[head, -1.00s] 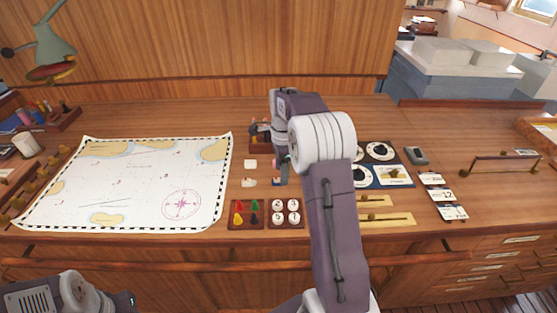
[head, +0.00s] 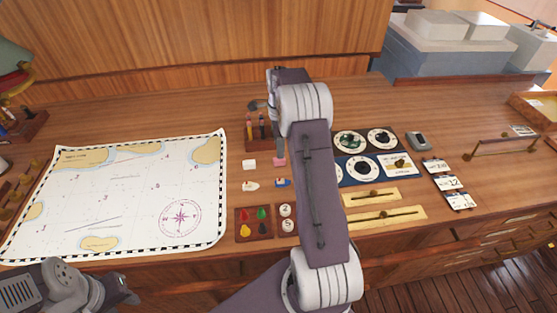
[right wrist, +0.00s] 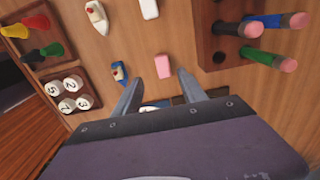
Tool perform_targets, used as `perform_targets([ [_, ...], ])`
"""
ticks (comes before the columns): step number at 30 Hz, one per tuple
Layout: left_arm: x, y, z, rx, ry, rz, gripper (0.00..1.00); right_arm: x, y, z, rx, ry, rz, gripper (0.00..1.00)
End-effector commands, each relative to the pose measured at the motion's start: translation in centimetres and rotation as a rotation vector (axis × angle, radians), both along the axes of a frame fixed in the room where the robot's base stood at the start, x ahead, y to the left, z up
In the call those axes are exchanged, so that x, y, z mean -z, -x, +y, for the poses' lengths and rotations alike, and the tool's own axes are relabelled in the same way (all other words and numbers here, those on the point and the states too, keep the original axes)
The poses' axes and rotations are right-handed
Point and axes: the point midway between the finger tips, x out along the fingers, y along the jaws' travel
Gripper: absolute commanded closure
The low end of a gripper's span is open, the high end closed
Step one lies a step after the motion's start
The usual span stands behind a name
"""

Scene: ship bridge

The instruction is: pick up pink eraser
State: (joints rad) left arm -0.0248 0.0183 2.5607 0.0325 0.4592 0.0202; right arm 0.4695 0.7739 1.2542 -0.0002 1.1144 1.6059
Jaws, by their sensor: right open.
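The pink eraser (head: 279,161) lies on the wooden desk, just below the tip of my right gripper (head: 280,146) in the head view. In the right wrist view the pink eraser (right wrist: 162,66) lies at the mouth of the open jaws, slightly beyond the fingertips (right wrist: 159,78). The fingers are apart, with nothing held between them. My arm hides part of the desk to the right of the eraser in the head view.
A white eraser (head: 249,164), a white toy boat (head: 250,186) and a blue boat (head: 282,183) lie close by. A pencil holder (right wrist: 222,50) stands beside the eraser. Trays of coloured pawns (head: 253,223) and numbered discs (right wrist: 68,93) lie nearer. A chart (head: 130,190) lies left.

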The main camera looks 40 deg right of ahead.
Motion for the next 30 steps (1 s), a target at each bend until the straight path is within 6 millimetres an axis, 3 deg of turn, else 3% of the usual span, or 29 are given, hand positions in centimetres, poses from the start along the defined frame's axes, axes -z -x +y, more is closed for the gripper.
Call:
perform_targets([
  [8,-0.5,0.0,0.0,0.0,0.0,0.0,0.64,1.9,0.0,0.0,0.0,-0.001,0.002,0.51],
  [16,-1.6,0.0,0.0,0.0,0.0,-0.001,0.64,6.3,0.1,-0.4,-0.001,-0.001,0.002,0.51],
  [23,-1.5,0.0,0.0,0.0,0.0,0.0,0.64,6.7,0.1,-0.4,-0.001,0.0,-0.001,0.51],
  [29,-1.5,0.0,0.0,0.0,0.0,0.0,0.64,6.7,0.1,-0.4,-0.001,0.0,-0.001,1.0],
  [30,-1.5,0.0,0.0,0.0,0.0,0.0,0.64,6.7,0.1,-0.4,-0.001,0.0,-0.001,1.0],
])
